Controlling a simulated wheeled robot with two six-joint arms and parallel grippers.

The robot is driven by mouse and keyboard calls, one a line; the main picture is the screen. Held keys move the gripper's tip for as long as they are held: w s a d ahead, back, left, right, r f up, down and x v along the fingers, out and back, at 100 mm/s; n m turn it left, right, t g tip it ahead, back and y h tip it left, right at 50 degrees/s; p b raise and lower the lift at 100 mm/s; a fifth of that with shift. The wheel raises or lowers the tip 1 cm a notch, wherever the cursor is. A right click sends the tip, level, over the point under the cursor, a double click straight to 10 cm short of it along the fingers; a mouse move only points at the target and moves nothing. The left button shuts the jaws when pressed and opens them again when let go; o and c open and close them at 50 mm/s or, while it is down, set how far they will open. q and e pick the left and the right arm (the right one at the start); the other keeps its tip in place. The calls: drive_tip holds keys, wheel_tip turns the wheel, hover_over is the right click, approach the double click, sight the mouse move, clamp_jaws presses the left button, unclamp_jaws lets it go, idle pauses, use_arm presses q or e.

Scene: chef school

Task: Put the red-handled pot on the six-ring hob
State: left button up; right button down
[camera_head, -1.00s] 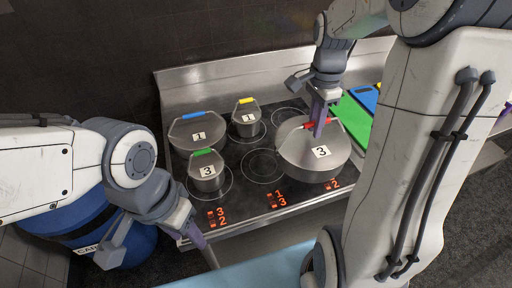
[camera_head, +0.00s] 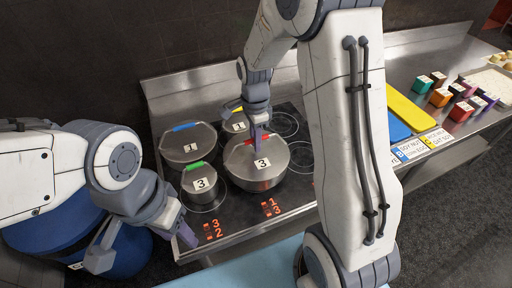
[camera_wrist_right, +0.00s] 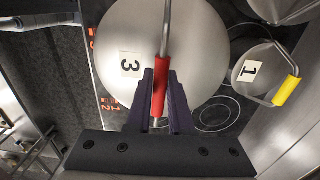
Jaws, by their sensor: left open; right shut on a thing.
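The red-handled pot (camera_head: 258,172) is a large steel pot marked 3, over the middle of the black six-ring hob (camera_head: 283,203). I cannot tell whether it touches the glass. My right gripper (camera_head: 258,140) is shut on its red handle, and the right wrist view shows the fingers (camera_wrist_right: 160,88) on either side of the red grip (camera_wrist_right: 160,90). My left gripper (camera_head: 148,246) is open and empty at the hob's front left, apart from the pots.
On the hob, a blue-handled pot (camera_head: 183,149) marked 1 and a green-handled pot (camera_head: 199,189) marked 3 stand to the left. A yellow-handled pot (camera_wrist_right: 270,75) stands behind. Free rings show at the right. Boards (camera_head: 408,112) and coloured blocks (camera_head: 440,97) lie further right.

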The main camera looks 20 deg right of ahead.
wheel_tip(320, 180, down, 3)
drive_tip(key=shift+f+p, duration=0.15)
drive_tip(key=shift+p, duration=0.35)
drive_tip(key=shift+f, duration=0.25)
drive_tip(key=shift+f, duration=0.1)
drive_tip(key=c, duration=0.8)
unclamp_jaws()
